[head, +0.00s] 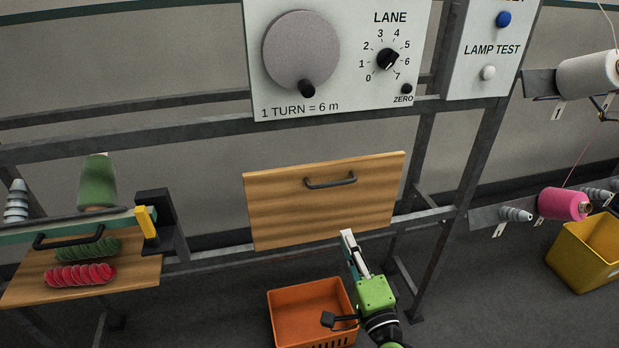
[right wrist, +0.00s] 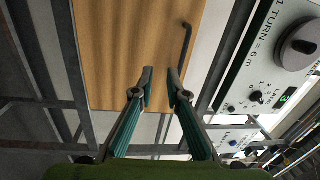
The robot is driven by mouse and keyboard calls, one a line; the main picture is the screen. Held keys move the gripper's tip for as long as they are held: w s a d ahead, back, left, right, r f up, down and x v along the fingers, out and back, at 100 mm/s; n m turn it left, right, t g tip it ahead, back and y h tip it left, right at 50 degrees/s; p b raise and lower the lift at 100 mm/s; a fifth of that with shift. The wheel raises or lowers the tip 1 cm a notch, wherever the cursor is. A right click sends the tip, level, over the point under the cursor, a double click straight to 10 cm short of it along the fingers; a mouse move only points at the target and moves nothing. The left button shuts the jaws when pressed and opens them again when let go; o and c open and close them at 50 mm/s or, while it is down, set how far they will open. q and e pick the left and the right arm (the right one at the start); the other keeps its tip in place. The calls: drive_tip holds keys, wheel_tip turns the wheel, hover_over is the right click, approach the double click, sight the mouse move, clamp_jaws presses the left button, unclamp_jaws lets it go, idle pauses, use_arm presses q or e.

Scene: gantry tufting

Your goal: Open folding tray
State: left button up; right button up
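The folding tray (head: 290,215) is a wooden panel with a dark bar handle (head: 330,182) near its top edge. It hangs upright below the control panel. My right gripper (head: 347,235) is at the tray's lower edge, below the handle in the head view. In the right wrist view the fingers (right wrist: 160,88) are apart with nothing between them. The tray (right wrist: 125,40) fills the upper left there, and the handle (right wrist: 186,50) is beyond the fingertips, slightly right. Whether the fingertips touch the panel cannot be told. My left gripper is not in view.
A control panel with a large knob (head: 301,50) is above the tray. A metal frame rail (head: 200,128) runs behind. An orange crate (head: 280,302) is on the floor below. At left, a wooden shelf (head: 110,290) carries red and green rolls. A yellow crate (head: 578,268) is at right.

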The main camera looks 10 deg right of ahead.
sight(332, 184)
drive_tip(key=shift+m+t, duration=0.5)
drive_tip(key=shift+m, duration=0.1)
drive_tip(key=w+r, duration=0.2)
drive_tip(key=w, duration=0.2)
drive_tip(key=w+r+p, duration=0.1)
drive_tip(key=w+r, duration=0.1)
drive_tip(key=w, duration=0.3)
drive_tip(key=w+r+p, duration=0.1)
drive_tip(key=w+r, duration=0.1)
drive_tip(key=w, duration=0.2)
drive_tip(key=shift+w+a+r, duration=0.3)
drive_tip(key=shift+r, duration=0.05)
clamp_jaws()
